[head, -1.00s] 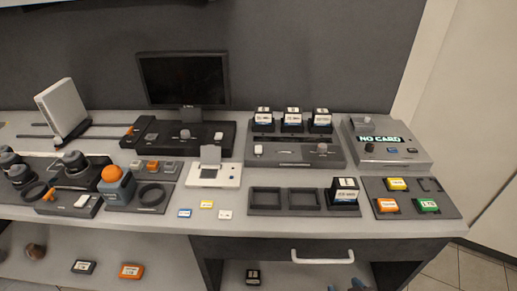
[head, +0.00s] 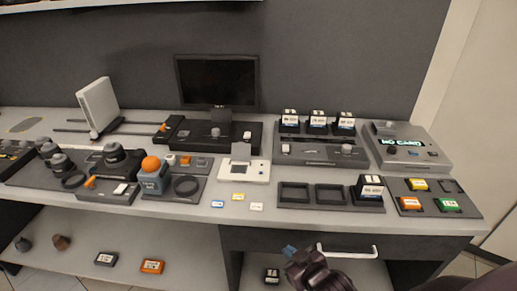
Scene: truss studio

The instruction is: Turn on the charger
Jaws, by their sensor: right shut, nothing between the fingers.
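A dark grey unit that looks like the charger (head: 315,155) stands at the back right of the worktop. Several white-labelled battery packs (head: 318,122) stand upright along its back. Its front panel carries a white switch (head: 286,148) at the left and a round knob (head: 346,149) at the right. The switch's on or off position is too small to tell. My right gripper (head: 290,252) is at the bottom of the head view, in front of the drawer and below the worktop edge. It is shut and empty, well apart from the charger. My left gripper is out of view.
A three-bay tray (head: 331,206) with one battery in its right bay lies before the charger. A "NO CARD" box (head: 405,148) and a card tray (head: 462,212) stand at right. A drawer handle (head: 347,253) sticks out near my right gripper. A monitor (head: 216,81) stands left.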

